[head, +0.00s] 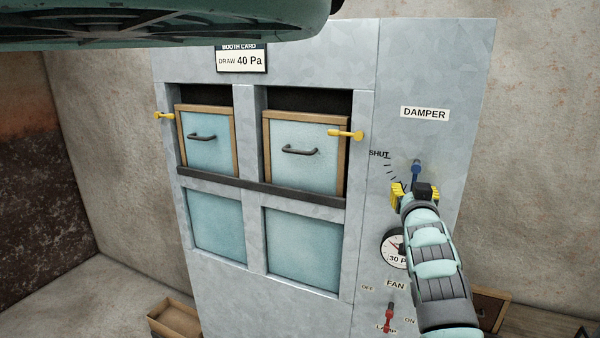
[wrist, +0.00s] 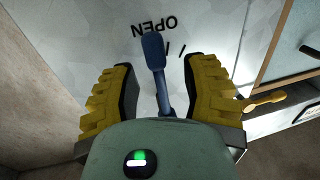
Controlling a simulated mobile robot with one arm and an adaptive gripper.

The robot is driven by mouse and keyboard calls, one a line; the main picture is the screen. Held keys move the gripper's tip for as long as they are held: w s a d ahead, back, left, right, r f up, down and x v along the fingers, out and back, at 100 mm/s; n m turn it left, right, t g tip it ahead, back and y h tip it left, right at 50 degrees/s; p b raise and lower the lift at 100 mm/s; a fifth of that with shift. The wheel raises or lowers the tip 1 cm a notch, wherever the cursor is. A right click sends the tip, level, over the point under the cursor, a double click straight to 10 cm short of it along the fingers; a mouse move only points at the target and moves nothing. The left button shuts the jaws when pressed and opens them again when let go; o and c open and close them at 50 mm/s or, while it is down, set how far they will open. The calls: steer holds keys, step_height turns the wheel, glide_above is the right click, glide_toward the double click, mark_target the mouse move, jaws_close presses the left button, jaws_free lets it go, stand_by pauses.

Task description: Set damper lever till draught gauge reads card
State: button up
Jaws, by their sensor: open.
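The blue damper lever (head: 415,172) is on the panel's right section, below the DAMPER label (head: 425,113). My gripper (head: 412,192) is open at the lever. In the wrist view the lever (wrist: 154,55) stands between the two yellow fingers of my gripper (wrist: 158,92), with gaps on both sides. An OPEN marking (wrist: 155,27) shows near its tip. The draught gauge (head: 393,250) is partly hidden behind my arm; "30 P" shows on its face, and its needle reading cannot be told. The booth card (head: 241,59) reads DRAW 40 Pa.
A red fan lever (head: 388,318) sits low on the panel, close to my arm. An open wooden box (head: 175,320) is on the floor.

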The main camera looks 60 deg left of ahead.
steer(key=shift+w+a, duration=0.1)
steer(key=shift+a, duration=0.05)
steer(key=shift+o, duration=0.5)
jaws_close()
